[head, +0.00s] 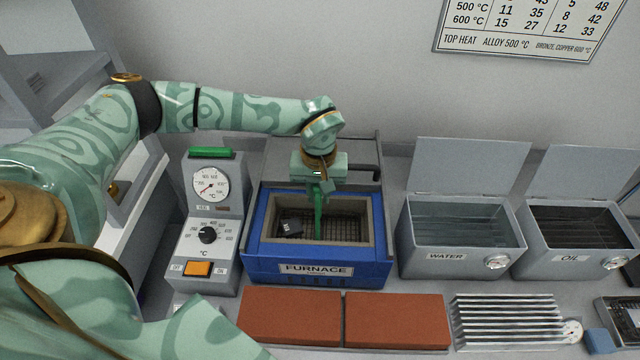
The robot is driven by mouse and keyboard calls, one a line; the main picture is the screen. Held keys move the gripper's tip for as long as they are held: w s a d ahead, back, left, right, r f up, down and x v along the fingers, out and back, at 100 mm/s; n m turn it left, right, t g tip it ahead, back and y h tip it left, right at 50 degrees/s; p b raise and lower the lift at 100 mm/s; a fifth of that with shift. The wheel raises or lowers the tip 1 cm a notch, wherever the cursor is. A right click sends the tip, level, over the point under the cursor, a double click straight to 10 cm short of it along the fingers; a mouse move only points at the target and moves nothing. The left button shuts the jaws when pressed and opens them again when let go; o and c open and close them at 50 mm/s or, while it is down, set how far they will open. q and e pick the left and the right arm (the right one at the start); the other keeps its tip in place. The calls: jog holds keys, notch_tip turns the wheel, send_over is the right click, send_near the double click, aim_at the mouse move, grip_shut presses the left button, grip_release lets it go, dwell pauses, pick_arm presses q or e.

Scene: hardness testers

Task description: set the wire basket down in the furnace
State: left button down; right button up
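The blue furnace (258,262) stands open at the middle, with a pale lining around its chamber. The wire basket (347,228), a dark mesh, is down inside the chamber, with a small dark block (291,228) at its left side. A green upright handle (318,218) rises from the basket. My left gripper (319,190) is above the chamber, pointing down, and appears shut on the top of this handle. Whether the basket rests on the chamber floor cannot be told. My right gripper is not in view.
The control box (190,250) with gauge and knob stands left of the furnace. The water tank (418,258) and oil tank (548,262) stand open at right. Two red-brown bricks (290,316) (397,320), a ribbed metal rack (505,322) and a blue block (600,341) lie in front.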

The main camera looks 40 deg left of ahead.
pick_arm(q)
jog(key=shift+f, duration=0.35)
dwell(0.4)
jog(key=c, duration=1.2)
grip_release()
notch_tip(320, 180, up, 16)
jog(key=p, duration=0.4)
jog(key=shift+r, duration=0.1)
